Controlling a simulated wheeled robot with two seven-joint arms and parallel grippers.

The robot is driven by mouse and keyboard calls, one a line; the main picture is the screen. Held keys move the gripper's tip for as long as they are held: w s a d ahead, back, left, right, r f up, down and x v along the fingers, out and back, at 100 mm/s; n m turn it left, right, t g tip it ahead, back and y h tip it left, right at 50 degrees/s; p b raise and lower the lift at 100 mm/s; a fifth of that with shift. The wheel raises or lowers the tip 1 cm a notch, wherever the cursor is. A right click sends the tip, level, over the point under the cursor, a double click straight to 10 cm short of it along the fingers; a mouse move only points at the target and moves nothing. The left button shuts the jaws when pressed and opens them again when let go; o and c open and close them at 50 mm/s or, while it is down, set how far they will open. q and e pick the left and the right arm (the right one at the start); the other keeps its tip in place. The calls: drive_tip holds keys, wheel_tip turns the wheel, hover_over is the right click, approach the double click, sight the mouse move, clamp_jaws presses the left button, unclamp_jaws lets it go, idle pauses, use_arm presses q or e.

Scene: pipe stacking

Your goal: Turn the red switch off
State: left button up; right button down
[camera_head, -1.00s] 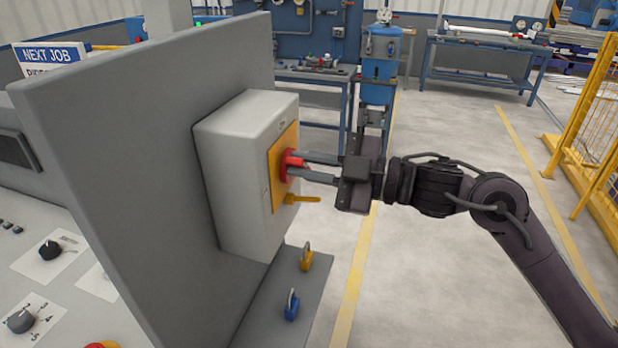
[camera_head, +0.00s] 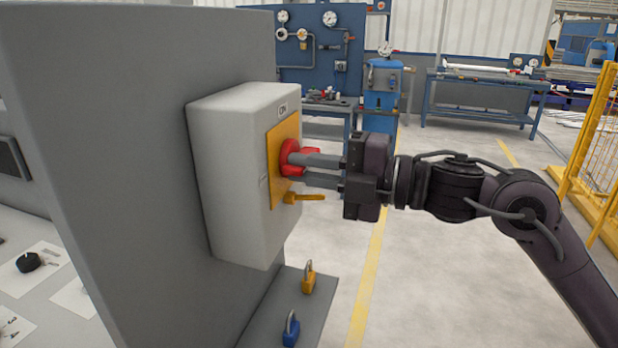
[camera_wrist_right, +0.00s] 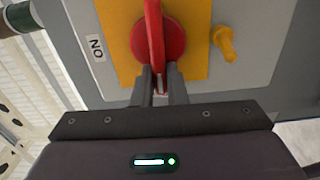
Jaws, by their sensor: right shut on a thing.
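The red switch (camera_head: 291,158) is a rotary knob on a yellow plate (camera_head: 279,135) on the side of a grey box (camera_head: 228,160). An ON label (camera_head: 283,109) is above it. In the right wrist view the red switch (camera_wrist_right: 160,40) has a raised handle bar, and the label (camera_wrist_right: 96,47) lies to its left. My right gripper (camera_head: 302,168) reaches in from the right. Its fingers (camera_wrist_right: 163,75) are shut on the handle of the switch, one on each side. My left gripper is not in view.
A yellow lever (camera_head: 305,197) sticks out below the switch. A yellow padlock (camera_head: 308,277) and a blue padlock (camera_head: 291,329) are on the grey ledge below the box. A grey panel (camera_head: 120,150) stands behind the box. The floor to the right is open up to a yellow fence (camera_head: 600,150).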

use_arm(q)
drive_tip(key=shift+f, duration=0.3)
use_arm(e)
drive_tip(key=shift+f, duration=0.15)
drive_tip(key=shift+n, duration=0.3)
drive_tip(key=c, duration=1.5)
unclamp_jaws()
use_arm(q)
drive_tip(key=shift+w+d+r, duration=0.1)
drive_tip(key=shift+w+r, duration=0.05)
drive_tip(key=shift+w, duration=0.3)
use_arm(e)
drive_tip(key=shift+o, duration=0.2)
